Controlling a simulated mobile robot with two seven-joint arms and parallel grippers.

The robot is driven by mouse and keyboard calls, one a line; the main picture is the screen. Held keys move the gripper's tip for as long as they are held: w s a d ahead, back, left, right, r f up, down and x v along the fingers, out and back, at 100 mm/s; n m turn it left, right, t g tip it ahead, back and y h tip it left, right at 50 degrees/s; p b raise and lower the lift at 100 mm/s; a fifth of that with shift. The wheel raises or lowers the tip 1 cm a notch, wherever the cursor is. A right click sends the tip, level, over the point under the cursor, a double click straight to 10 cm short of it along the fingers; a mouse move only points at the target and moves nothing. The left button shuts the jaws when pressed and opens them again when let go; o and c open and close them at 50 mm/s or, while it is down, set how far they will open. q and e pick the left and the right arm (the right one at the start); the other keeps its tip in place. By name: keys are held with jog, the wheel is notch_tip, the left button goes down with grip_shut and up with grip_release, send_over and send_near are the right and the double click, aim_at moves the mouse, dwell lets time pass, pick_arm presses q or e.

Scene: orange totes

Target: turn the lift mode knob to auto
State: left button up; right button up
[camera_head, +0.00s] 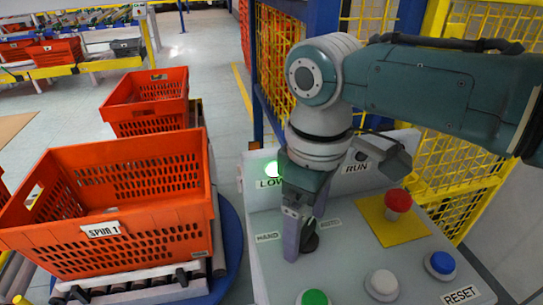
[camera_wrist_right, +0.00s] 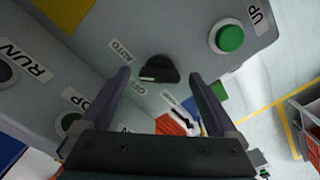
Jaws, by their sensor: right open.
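The lift mode knob (camera_wrist_right: 161,68) is dark and round with a raised grip bar, on the grey control panel (camera_head: 350,275). In the wrist view it lies just beyond and between my right gripper's (camera_wrist_right: 160,76) fingertips. A pale mark shows at the lower left of the knob, nearest the OFF label (camera_wrist_right: 137,86); its exact setting is hard to tell. The AUTO label (camera_wrist_right: 120,50) is to the knob's left. In the head view my right gripper (camera_head: 303,228) points down at the knob (camera_head: 311,241), partly hiding it. Its fingers are apart; contact is unclear. My left gripper is out of view.
The panel also has a green button (camera_head: 314,298), a white button (camera_head: 382,284), a blue button (camera_head: 441,264) and a red mushroom button (camera_head: 398,203). An orange tote (camera_head: 130,195) stands left of the panel.

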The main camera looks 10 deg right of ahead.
aim_at(306, 229)
notch_tip(306, 229, up, 10)
jog(key=shift+f+p, duration=0.15)
jog(key=shift+p, duration=0.15)
